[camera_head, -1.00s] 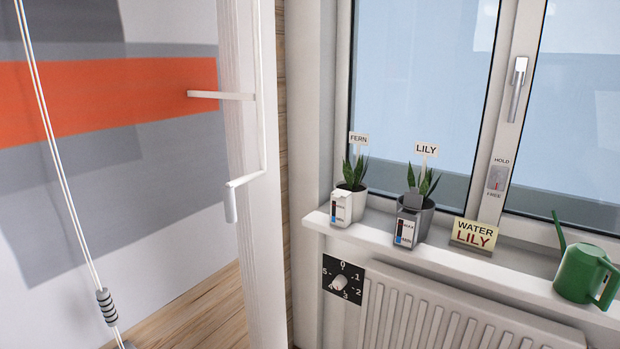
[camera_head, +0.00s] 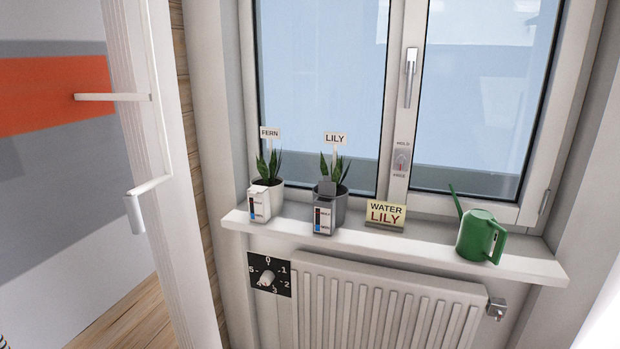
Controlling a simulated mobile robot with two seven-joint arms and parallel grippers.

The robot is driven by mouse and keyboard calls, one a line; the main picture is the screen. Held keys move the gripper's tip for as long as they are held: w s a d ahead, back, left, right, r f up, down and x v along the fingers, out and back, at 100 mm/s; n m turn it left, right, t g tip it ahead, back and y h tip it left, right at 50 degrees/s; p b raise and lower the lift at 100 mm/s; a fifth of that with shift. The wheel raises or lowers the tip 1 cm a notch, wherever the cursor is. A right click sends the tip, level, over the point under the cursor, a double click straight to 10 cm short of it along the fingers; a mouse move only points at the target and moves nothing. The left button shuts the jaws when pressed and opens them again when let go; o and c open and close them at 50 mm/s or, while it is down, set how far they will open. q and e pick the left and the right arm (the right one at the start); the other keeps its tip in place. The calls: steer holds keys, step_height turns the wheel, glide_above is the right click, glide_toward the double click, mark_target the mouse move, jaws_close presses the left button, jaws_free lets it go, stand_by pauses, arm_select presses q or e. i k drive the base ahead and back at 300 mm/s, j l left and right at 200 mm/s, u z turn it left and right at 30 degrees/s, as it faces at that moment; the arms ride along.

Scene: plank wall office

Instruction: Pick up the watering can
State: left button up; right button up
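The green watering can (camera_head: 475,237) stands upright near the right end of the white window sill (camera_head: 430,248). Its thin spout points up and to the left, and its handle is on the right side. Nothing is touching it except the sill. Neither of my grippers shows in the head view.
A radiator (camera_head: 375,306) with a dial (camera_head: 267,277) is below. An open white casement frame (camera_head: 135,130) stands at left. The window handle (camera_head: 410,78) is above.

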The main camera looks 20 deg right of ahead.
mark_target(479, 227)
steer(key=z, duration=1.45)
